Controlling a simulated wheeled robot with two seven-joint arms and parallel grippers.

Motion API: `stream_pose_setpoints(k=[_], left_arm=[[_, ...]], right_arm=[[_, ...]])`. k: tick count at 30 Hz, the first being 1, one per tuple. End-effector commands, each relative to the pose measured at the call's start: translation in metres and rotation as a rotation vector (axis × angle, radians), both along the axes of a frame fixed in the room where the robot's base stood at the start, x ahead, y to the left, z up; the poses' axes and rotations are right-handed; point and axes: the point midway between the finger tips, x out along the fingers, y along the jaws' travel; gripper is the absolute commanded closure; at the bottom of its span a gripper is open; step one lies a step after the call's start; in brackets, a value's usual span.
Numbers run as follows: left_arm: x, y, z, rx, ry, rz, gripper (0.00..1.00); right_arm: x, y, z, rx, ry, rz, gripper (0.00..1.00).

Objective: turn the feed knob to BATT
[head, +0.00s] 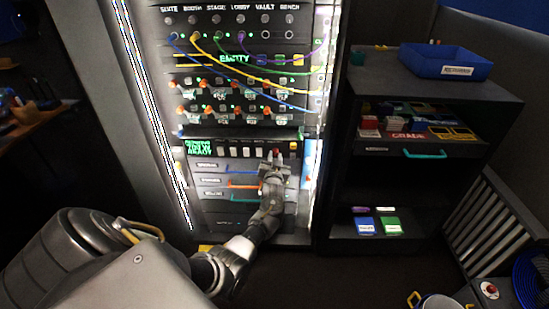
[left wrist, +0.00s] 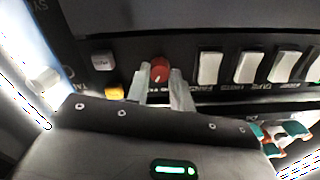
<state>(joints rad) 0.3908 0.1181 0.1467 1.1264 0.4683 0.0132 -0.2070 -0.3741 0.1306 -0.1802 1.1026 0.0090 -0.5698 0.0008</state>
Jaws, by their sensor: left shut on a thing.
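My left gripper (head: 272,168) reaches up to the control strip low on the rack. In the left wrist view, which is upside down to the panel, its fingers (left wrist: 159,80) are shut on either side of a small round red knob (left wrist: 160,66). The knob has a pale pointer mark, and the fingers partly cover the lettering around it, so I cannot read its setting. I take it to be the feed knob. In the head view the gripper mostly hides it. My right gripper is in neither view.
A row of white switches (left wrist: 246,67) sits beside the knob, with a yellow button (left wrist: 115,92) and a grey button (left wrist: 103,61) on its other side. A green screen (head: 204,147) and drawers (head: 208,181) are close by. Patch cables hang above. A shelf (head: 340,150) stands right.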

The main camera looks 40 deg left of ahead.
Motion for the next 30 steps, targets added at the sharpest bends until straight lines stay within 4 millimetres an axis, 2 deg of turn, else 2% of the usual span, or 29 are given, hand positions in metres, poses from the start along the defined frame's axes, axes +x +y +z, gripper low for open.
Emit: stream_pose_setpoints(k=[11,12,17,26,30], left_arm=[[-0.001,0.001,-0.002,0.004,0.008,0.004,1.0],[-0.001,0.001,-0.002,0.004,0.008,0.004,0.76],[-0.001,0.001,-0.002,0.004,0.006,0.002,0.55],[-0.001,-0.001,-0.001,0.003,0.005,0.0,0.55],[-0.012,-0.01,-0.001,0.004,0.007,-0.001,0.55]], right_arm=[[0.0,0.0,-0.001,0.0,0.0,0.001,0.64],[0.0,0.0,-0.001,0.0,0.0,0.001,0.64],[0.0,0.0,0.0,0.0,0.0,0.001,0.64],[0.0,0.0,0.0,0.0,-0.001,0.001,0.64],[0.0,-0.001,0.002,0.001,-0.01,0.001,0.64]])
